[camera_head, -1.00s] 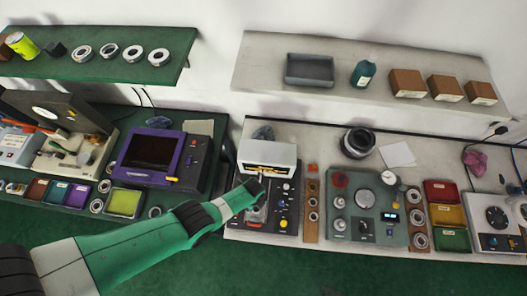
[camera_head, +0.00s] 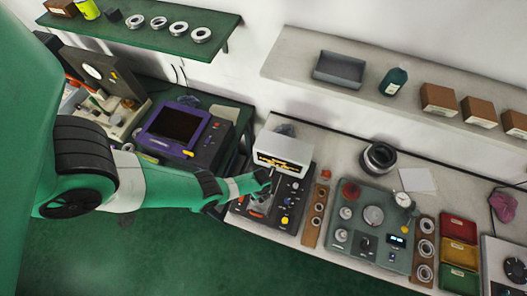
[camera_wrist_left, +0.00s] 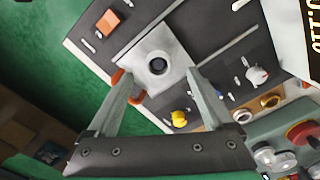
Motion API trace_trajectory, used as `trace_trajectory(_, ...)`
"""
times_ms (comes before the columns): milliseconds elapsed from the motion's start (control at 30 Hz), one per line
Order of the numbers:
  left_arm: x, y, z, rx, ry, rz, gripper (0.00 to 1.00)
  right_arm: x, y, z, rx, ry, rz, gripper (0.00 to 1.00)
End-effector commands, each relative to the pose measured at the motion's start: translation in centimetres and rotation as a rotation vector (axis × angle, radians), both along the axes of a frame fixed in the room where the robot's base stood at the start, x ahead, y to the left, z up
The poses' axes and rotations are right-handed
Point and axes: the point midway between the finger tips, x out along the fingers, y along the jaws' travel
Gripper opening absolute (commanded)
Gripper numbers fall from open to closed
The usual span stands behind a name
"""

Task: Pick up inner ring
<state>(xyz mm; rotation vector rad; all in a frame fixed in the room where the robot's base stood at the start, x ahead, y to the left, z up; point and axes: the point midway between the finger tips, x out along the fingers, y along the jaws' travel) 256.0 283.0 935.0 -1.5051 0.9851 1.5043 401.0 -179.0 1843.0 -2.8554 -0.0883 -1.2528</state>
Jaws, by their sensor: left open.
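A small dark ring-shaped piece (camera_wrist_left: 158,65) stands on a bright metal plate (camera_wrist_left: 150,48) of the black-topped device; I cannot tell for sure that it is the inner ring. My left gripper (camera_wrist_left: 160,76) is open, with a finger on each side of the plate's near part and the dark piece just beyond the fingertips. Nothing is held. In the head view, my left gripper (camera_head: 262,184) is over the left part of the device (camera_head: 290,190), and the arm hides the plate. My right gripper is not in view.
A display box (camera_head: 283,152) stands at the back of the device. A brown strip with rings (camera_head: 316,214) lies to its right, then a grey-green panel (camera_head: 366,251). Knobs, including a yellow one (camera_wrist_left: 180,118), rise near the right finger. A purple-framed unit (camera_head: 185,128) stands left.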

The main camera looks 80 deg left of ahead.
Motion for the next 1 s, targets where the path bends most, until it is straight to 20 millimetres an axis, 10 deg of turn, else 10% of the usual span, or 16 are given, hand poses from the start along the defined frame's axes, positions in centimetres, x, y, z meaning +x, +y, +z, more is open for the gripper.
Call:
trace_trajectory(200,-0.3,0.2,-4.3,0.0,0.001,0.011,0.86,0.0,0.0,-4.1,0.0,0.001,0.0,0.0)
trace_trajectory(467,-0.4,0.2,-4.1,0.0,0.0,0.011,0.86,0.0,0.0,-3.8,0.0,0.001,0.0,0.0)
trace_trajectory(1000,-0.3,0.2,-4.1,0.0,0.0,0.011,0.0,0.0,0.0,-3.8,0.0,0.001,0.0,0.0)
